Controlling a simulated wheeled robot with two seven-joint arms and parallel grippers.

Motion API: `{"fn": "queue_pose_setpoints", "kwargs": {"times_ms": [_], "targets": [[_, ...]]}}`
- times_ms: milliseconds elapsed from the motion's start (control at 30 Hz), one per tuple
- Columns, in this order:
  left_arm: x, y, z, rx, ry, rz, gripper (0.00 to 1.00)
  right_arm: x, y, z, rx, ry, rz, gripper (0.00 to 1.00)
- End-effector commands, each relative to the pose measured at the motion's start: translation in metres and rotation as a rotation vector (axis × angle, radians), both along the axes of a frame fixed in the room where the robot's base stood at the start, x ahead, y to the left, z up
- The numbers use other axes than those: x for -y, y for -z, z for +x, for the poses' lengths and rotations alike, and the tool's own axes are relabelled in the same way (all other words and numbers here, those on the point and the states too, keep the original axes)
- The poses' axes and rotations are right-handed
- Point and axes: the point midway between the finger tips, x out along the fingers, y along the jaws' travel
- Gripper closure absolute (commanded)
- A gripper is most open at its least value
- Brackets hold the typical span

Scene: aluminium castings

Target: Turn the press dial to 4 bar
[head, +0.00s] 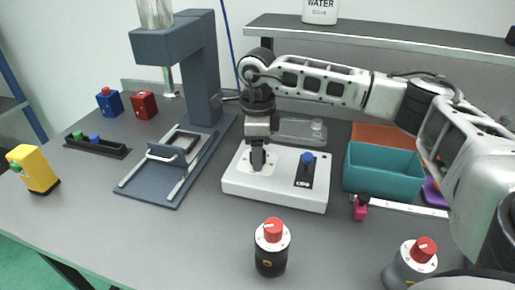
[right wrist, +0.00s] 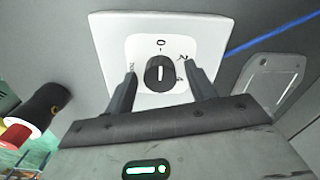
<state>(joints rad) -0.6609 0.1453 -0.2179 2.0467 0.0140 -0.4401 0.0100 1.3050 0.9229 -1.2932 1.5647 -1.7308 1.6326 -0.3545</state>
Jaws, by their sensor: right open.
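The press dial (right wrist: 160,74) is a round black knob with a white line on a white plate, with marks around it including 0, 2 and 4. Its white line runs upright in the right wrist view, in line with the 0 mark. It sits on the left part of the white control box (head: 235,184); in the head view my gripper hides it. My right gripper (head: 258,162) is above the dial, pointing down. In the right wrist view its open fingers (right wrist: 161,70) stand on either side of the knob, with gaps visible. My left gripper is not in view.
The control box also carries a blue knob (head: 308,158) on a black plate. The blue-grey press (head: 201,70) stands behind left. A teal bin (head: 383,184) is to the right. The table between press base and bottles is clear.

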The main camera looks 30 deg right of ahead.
Motion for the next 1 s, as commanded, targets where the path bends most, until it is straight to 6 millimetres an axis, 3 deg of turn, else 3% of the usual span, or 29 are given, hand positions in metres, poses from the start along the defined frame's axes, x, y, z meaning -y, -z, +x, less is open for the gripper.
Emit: {"fn": "queue_pose_setpoints", "kwargs": {"times_ms": [33, 167, 200, 633, 1000], "targets": [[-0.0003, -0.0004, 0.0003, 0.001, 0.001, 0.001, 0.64, 0.0001, -0.0001, 0.0, 0.0, 0.0, 0.0, 0.5], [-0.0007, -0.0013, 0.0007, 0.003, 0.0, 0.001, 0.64, 0.0001, -0.0003, 0.0, 0.0, 0.0, 0.0, 0.86], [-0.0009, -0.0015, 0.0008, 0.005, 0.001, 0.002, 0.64, 0.0001, -0.0004, 0.0, 0.0, 0.0, 0.0, 0.9], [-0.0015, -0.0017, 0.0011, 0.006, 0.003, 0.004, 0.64, 0.0001, -0.0005, -0.0001, -0.001, 0.078, 0.0, 0.89], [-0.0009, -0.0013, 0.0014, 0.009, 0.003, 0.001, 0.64, 0.0004, -0.0007, 0.0002, -0.001, 0.375, -0.001, 0.89]]}}
